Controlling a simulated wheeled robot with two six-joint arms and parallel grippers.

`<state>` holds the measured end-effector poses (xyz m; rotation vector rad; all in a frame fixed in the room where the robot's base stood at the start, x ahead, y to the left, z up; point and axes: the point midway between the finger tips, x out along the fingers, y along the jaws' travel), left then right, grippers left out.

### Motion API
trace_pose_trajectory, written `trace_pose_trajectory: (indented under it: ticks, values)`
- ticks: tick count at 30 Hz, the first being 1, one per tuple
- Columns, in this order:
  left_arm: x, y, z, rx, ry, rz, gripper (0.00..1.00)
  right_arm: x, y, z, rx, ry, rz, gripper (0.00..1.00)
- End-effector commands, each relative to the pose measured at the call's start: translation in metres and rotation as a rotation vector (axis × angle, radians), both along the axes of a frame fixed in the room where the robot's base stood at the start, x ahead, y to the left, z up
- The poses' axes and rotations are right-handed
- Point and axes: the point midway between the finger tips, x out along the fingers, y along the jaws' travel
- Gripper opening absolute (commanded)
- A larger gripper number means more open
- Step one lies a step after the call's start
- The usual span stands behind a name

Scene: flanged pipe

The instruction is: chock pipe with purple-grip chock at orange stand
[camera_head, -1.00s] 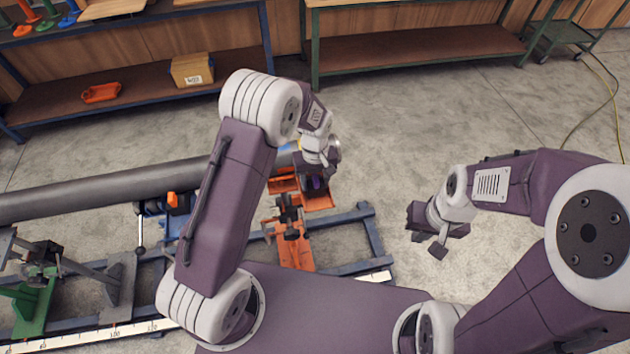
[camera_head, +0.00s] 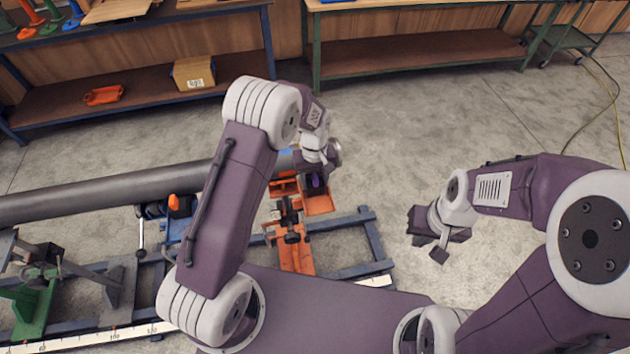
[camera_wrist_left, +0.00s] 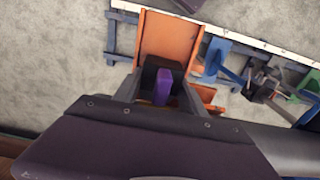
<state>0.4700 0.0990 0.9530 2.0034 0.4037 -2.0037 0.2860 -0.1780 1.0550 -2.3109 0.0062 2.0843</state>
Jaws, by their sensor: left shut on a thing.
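My left gripper (camera_head: 314,178) is at the orange stand (camera_head: 296,255), by the right end of the grey pipe (camera_head: 110,192). It is shut on the purple-grip chock, whose purple grip (camera_wrist_left: 163,87) and dark body show between the fingers in the left wrist view. There the chock is in front of the orange stand (camera_wrist_left: 170,42); I cannot tell whether it touches the stand or the pipe. The pipe also shows at the lower right of the wrist view (camera_wrist_left: 290,150). My right gripper (camera_head: 437,243) hangs empty over bare floor, its fingers apart.
A blue stand (camera_head: 178,228) and a green stand (camera_head: 35,300) stand along the dark blue rail frame (camera_head: 345,228) with a white scale. Shelves at the back hold an orange tray (camera_head: 104,95) and a cardboard box (camera_head: 193,73).

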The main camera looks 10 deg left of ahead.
Motion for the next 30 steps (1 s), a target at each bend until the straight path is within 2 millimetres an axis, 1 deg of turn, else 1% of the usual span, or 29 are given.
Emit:
trace_pose_trajectory:
  ticks: [9,10,12,30]
  values:
    - [0.0055,0.0023,-0.0001,-0.001,-0.001,0.000,0.00,0.0000,0.0000,0.0006,0.000,0.000,0.000,0.00]
    - [0.0055,0.0022,-0.0001,-0.001,-0.001,-0.001,0.57,0.0000,0.0000,0.0006,0.000,0.000,0.000,0.00]
    - [0.0054,0.0022,-0.0001,-0.001,-0.001,-0.001,0.74,0.0000,0.0000,0.0005,0.000,0.000,0.000,0.00]
    - [0.0051,0.0021,0.0000,0.000,-0.001,-0.001,0.74,0.0000,0.0000,0.0008,0.000,0.000,0.000,0.00]
